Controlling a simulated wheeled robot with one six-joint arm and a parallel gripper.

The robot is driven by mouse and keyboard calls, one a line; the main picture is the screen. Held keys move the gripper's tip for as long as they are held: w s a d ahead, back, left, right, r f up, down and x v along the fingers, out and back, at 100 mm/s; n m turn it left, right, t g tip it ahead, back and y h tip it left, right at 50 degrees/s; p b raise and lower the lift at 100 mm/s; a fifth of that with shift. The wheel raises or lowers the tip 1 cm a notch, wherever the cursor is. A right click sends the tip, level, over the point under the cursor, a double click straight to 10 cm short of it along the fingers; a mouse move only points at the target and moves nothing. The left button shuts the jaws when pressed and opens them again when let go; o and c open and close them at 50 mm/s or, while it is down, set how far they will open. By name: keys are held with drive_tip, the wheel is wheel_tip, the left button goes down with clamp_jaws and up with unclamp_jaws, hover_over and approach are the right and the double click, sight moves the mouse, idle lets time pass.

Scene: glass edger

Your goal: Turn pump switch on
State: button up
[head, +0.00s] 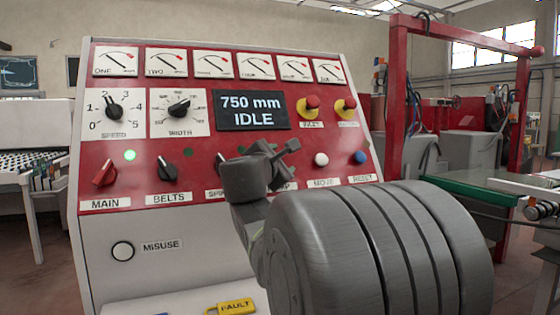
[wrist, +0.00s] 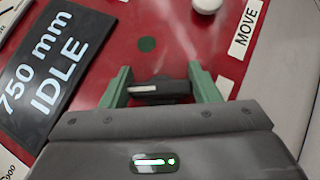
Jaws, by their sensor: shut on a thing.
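The pump switch (wrist: 158,90) is a black rotary knob with a white pointer mark, on the red panel. In the wrist view it sits between the green fingers of my gripper (wrist: 162,89), which is shut on it. The pointer mark is at the knob's left end in that view, which is up and left on the panel. The round lamp (wrist: 147,44) beside it is dark green and unlit.
The display (head: 252,109) reads 750 mm IDLE. The main switch (head: 105,173) is red with a lit green lamp (head: 130,155) above it. The belts switch (head: 167,168) is to its right. White move (head: 321,160) and blue reset (head: 360,157) buttons are right of my gripper.

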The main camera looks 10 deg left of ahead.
drive_tip(key=shift+r+p, duration=0.1)
drive_tip(key=shift+p, duration=0.25)
drive_tip(key=m+g+h+p, duration=0.1)
drive_tip(key=m+p, duration=0.1)
drive_tip(key=p, duration=0.1)
drive_tip(key=shift+r+g, duration=0.15)
drive_tip(key=shift+g, duration=0.15)
drive_tip(key=m+g+h+p, duration=0.1)
drive_tip(key=m+p, duration=0.1)
drive_tip(key=p, duration=0.1)
drive_tip(key=shift+m+g+p, duration=0.3)
drive_tip(key=shift+g+p, duration=0.05)
drive_tip(key=shift+g, duration=0.05)
drive_tip(key=m+g+p, duration=0.3)
drive_tip(key=p, duration=0.3)
drive_tip(key=shift+m+h, duration=0.3)
drive_tip(key=shift+m, duration=0.1)
drive_tip(key=g+p, duration=0.1)
drive_tip(key=m+g+p, duration=0.1)
drive_tip(key=p, duration=0.1)
drive_tip(key=shift+s+f+m, duration=0.1)
drive_tip(key=shift+f+m, duration=0.2)
drive_tip(key=shift+f+g+p, duration=0.15)
drive_tip(key=shift+g+p, duration=0.15)
drive_tip(key=shift+f+m, duration=0.1)
drive_tip(key=shift+m, duration=0.2)
